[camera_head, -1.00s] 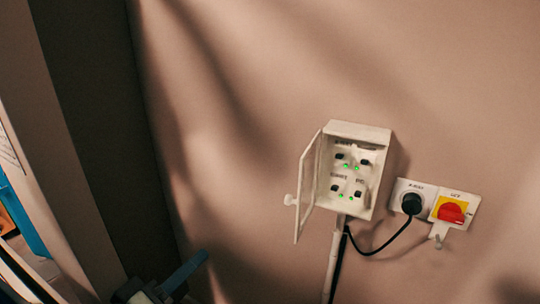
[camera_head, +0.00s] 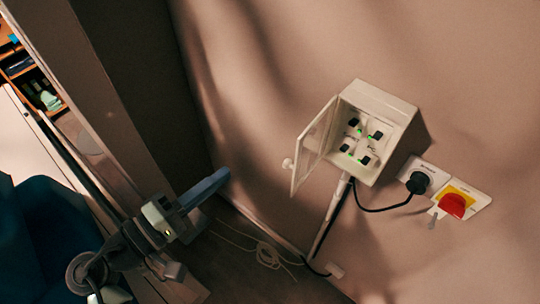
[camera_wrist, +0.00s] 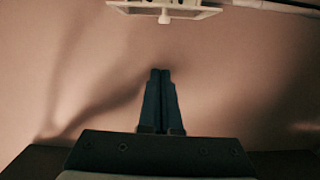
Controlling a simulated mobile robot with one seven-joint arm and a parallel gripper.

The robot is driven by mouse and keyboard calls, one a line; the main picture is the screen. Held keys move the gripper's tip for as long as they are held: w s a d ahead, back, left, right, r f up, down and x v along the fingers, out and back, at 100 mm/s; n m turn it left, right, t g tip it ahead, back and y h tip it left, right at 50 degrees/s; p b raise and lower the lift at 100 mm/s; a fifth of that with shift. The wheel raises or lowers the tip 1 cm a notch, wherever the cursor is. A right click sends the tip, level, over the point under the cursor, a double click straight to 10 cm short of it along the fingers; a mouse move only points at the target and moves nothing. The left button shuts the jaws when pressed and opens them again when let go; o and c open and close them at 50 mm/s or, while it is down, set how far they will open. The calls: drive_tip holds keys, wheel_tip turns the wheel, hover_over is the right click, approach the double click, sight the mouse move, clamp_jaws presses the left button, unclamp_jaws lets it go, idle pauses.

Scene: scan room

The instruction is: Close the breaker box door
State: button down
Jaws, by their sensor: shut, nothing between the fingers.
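The breaker box (camera_head: 394,101) is a white box on the wall, with black switches and green lights inside. Its door (camera_head: 316,147) stands open, swung out to the left, with a small round knob (camera_head: 288,164) on its outer side. My gripper (camera_head: 225,174) is shut and empty, left of the door and apart from it. In the wrist view the two fingers (camera_wrist: 160,73) are together. The box door (camera_wrist: 125,8) shows at the top edge there, with its knob (camera_wrist: 164,18) beyond the fingertips.
A black plug (camera_head: 417,182) sits in a socket right of the box, with a red rotary switch (camera_head: 453,204) beside it. A black cable and a pipe (camera_head: 331,215) run below the box. A thin cord (camera_head: 267,254) lies on the floor. The wall between gripper and door is clear.

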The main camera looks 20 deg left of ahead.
sight(306, 147)
drive_tip(key=w+d+p, duration=0.4)
drive_tip(key=w+d, duration=0.2)
drive_tip(key=shift+w+d, duration=0.2)
drive_tip(key=shift+d, duration=0.1)
drive_tip(key=shift+d+f, duration=0.1)
drive_tip(key=shift+f, duration=0.05)
